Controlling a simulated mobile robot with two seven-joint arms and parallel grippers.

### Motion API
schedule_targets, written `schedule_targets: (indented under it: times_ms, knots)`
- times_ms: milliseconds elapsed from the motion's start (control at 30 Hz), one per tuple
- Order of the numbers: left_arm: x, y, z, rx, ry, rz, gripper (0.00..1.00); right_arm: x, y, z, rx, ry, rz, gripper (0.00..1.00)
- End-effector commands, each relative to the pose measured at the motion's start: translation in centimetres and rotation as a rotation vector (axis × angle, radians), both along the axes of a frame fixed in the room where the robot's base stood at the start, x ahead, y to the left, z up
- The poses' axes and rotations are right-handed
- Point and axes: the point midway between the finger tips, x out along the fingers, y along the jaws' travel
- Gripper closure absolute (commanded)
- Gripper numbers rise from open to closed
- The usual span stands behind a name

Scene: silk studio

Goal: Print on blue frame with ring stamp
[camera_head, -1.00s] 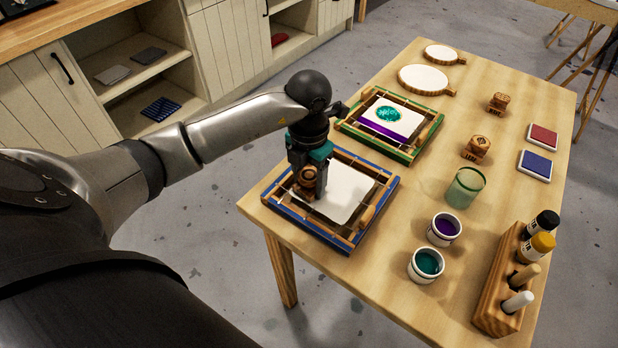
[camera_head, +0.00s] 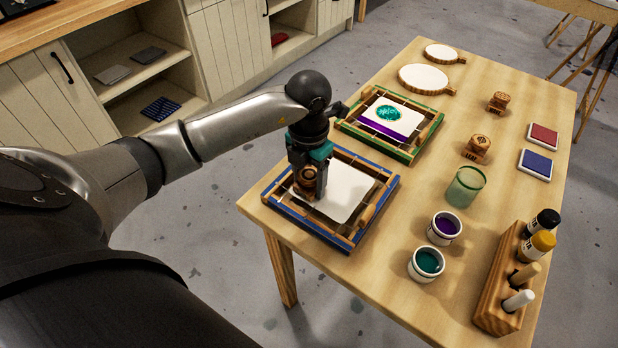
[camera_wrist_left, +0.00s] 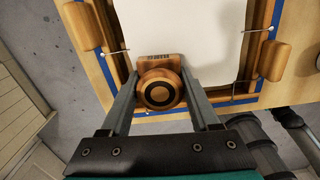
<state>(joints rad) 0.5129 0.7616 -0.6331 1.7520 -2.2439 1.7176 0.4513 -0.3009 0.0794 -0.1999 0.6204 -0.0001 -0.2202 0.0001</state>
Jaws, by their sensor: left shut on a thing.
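The blue frame (camera_head: 377,209) lies at the near left corner of the table, with a white cloth (camera_head: 352,194) stretched inside it. No print shows on the visible part of that cloth. My left gripper (camera_head: 312,190) is over the left part of the frame, pointing down. It is shut on a wooden stamp (camera_wrist_left: 160,88), whose round knob with dark rings sits between the fingers in the left wrist view. The stamp is at the cloth's near edge; its underside is hidden, so I cannot tell whether it touches. My right gripper is out of view.
A green frame (camera_head: 437,125) with a teal and purple printed cloth lies behind. Two wooden stamps (camera_head: 477,147) (camera_head: 499,101), red (camera_head: 543,135) and blue (camera_head: 536,164) ink pads, a green glass (camera_head: 465,187), purple (camera_head: 444,229) and teal (camera_head: 427,263) pots and a bottle rack (camera_head: 497,290) stand to the right.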

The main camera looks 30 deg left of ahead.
Motion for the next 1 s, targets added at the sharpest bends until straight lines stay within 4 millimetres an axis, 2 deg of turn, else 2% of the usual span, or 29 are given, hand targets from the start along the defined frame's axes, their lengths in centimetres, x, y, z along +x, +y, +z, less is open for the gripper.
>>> schedule_targets:
  times_ms: [467, 567, 1000]
  knots:
    - [-0.3, 0.0, -0.3, 0.002, 0.012, -0.002, 0.74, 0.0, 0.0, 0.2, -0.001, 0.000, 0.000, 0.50]
    - [-0.3, 0.0, 0.5, 0.002, 0.012, -0.002, 0.74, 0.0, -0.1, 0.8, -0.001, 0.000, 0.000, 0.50]
    - [-0.1, 0.0, 6.2, 0.002, 0.004, 0.000, 0.74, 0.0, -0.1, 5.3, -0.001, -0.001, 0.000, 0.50]
